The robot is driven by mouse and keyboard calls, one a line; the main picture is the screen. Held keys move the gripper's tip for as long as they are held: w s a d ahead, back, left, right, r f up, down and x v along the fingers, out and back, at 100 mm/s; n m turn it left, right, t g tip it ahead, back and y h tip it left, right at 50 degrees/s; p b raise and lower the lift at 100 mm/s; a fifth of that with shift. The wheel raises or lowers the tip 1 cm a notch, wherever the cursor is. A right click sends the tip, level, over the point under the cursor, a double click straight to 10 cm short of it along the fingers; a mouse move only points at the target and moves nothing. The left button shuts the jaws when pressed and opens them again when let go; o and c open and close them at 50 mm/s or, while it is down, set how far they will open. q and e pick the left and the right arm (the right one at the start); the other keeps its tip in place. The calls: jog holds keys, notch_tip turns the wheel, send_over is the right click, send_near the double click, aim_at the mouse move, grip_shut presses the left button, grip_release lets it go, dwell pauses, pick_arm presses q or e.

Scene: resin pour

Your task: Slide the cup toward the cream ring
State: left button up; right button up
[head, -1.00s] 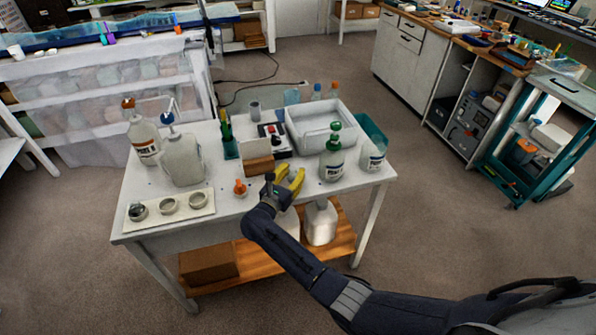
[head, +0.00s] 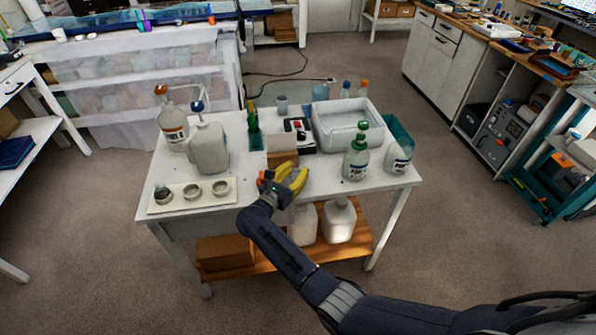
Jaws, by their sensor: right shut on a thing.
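My right gripper (head: 291,180), with yellow fingers, is low over the front middle of the white table (head: 330,183). It is shut on a small pale thing between its fingers, which appears to be the cup; the fingers hide most of it. I cannot make out a cream ring for certain. A cream tray (head: 232,198) with several small round cups lies at the front left of the table, left of the gripper. My left gripper is not in view.
A small orange item (head: 262,177) is close beside the gripper's left. A brown block (head: 283,159) stands behind it. A green-capped bottle (head: 356,160) stands to the right, white jugs (head: 210,150) to the left.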

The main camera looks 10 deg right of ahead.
jog(key=o, duration=1.2)
jog(key=shift+c, duration=0.2)
jog(key=shift+s+a, duration=0.1)
